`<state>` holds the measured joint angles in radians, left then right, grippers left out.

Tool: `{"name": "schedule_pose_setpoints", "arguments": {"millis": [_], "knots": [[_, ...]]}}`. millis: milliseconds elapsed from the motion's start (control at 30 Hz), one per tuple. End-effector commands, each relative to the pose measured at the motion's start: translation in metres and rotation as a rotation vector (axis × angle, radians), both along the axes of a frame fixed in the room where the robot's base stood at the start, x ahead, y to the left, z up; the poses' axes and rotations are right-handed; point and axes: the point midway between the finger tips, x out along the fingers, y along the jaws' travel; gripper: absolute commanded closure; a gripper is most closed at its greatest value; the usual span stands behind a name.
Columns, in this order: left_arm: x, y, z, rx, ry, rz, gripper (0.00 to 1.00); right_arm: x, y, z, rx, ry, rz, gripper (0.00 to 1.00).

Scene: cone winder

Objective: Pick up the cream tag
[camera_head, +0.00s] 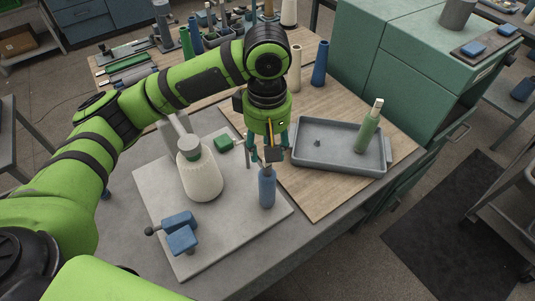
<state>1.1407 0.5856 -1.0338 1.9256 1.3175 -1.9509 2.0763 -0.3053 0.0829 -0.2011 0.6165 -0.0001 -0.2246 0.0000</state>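I cannot make out a cream tag for certain in the head view. My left gripper (264,158) points down over the pale board (225,240), at the top of a blue cone (267,190) that stands upright. Its fingertips overlap the cone's top in the picture. I cannot tell whether they touch it or hold anything. A large cream yarn cone (202,180) stands to the left of the gripper. My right gripper is not in view.
A grey tray (314,163) to the right holds a green cone (368,132) with a pale tip and a small dark piece. A blue clamp-like device (181,238) sits at the board's front left. More cones stand behind. Green cabinets (410,60) border the right.

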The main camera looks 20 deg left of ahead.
Motion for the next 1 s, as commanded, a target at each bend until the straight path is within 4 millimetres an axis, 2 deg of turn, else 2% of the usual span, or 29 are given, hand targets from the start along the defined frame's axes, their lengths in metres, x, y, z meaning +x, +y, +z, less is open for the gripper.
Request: {"name": "schedule_pose_setpoints", "arguments": {"millis": [133, 300, 433, 567, 600, 800, 1000], "knots": [[0.001, 0.002, -0.021, 0.004, 0.005, 0.003, 0.53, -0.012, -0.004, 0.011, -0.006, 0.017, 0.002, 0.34], [0.002, 0.001, -0.040, 0.001, 0.000, 0.001, 0.53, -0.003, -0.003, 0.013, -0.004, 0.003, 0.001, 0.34], [0.002, 0.001, -0.043, 0.001, -0.001, 0.000, 0.53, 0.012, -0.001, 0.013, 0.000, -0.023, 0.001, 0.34], [0.002, 0.001, -0.043, 0.001, -0.001, 0.000, 0.53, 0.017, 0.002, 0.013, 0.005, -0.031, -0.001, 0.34], [0.002, 0.001, -0.043, 0.001, -0.001, 0.000, 0.65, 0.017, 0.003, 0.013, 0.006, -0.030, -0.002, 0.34], [0.002, 0.001, -0.043, 0.001, -0.001, 0.000, 0.95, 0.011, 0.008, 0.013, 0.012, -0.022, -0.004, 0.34], [0.002, 0.001, -0.043, 0.000, -0.001, 0.000, 0.96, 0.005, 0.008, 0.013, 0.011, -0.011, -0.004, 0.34]]}}
